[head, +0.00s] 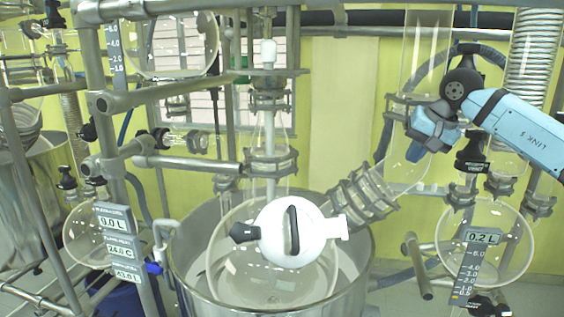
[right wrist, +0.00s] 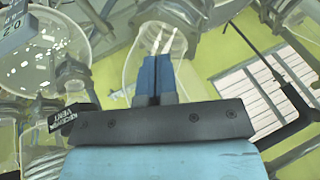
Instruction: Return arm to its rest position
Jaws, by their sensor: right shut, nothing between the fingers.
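My right arm comes in from the right in the head view, with a light blue link and a black joint. My right gripper (head: 428,130) is at the upper right, beside the glass and metal clamps there, and above the small round glass vessel with the 0.2 L display (head: 483,237). In the right wrist view the two blue fingers of the right gripper (right wrist: 157,64) are together and empty. My left gripper is not in view.
A large steel pot (head: 357,245) holds a glass reactor with a white round part (head: 290,233) in front. Metal pipes (head: 190,162) and clamps crowd the left and middle. A black valve labelled vent (right wrist: 72,118) is close to the right gripper. The yellow wall is behind.

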